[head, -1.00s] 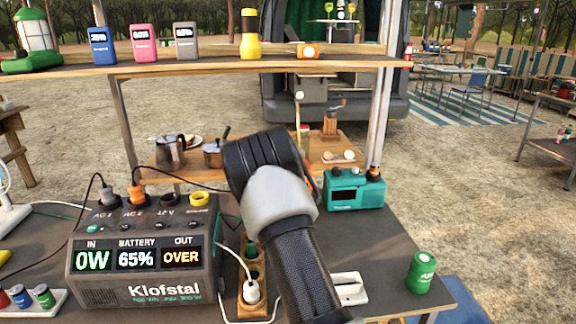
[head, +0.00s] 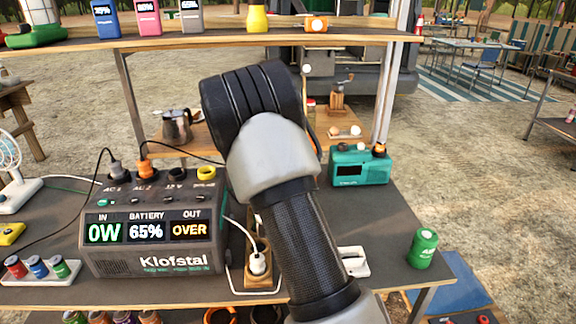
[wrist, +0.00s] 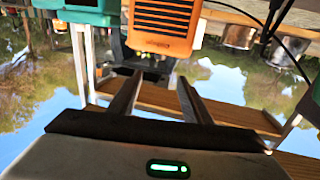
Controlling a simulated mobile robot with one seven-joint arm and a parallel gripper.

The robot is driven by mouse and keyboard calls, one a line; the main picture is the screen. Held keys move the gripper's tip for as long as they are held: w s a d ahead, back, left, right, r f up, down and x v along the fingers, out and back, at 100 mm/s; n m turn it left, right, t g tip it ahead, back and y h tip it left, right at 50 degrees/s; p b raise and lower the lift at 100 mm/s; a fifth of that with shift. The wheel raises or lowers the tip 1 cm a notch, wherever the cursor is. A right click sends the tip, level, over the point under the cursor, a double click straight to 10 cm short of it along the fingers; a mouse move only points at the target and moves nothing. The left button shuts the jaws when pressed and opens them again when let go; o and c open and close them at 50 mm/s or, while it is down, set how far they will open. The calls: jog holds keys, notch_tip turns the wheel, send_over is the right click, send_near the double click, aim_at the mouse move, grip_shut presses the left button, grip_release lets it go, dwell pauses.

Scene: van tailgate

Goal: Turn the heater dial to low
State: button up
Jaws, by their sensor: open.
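An orange slatted box (wrist: 165,22), which looks like the heater, shows upside down at the top of the wrist view. My forearm and wrist hide the gripper in the head view.
A teal radio (head: 360,166) stands right of my arm, and a green can (head: 422,249) sits near the right edge. The power station (head: 155,235) reads OVER, with cables plugged in. A wooden shelf (head: 180,40) spans above the bench. The right front of the table is mostly clear.

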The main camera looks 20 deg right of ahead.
jog(key=shift+v, duration=1.3)
jog(key=s+a+r+n+g+y, duration=0.2)
jog(key=s+a+r+g+y, duration=0.3)
jog(key=s+a+r+y, duration=0.5)
jog(key=s+a+n+g+h, duration=0.1)
jog(key=s+a+n+g, duration=0.15)
jog(key=s, duration=0.95)
jog(key=s+a+n+g, duration=0.1)
jog(key=s+g, duration=0.2)
jog(key=s, duration=0.9)
notch_tip(320, 180, up, 22)
jog(key=s+p, duration=0.1)
jog(key=p, duration=2)
jog(key=shift+h+p, duration=0.3)
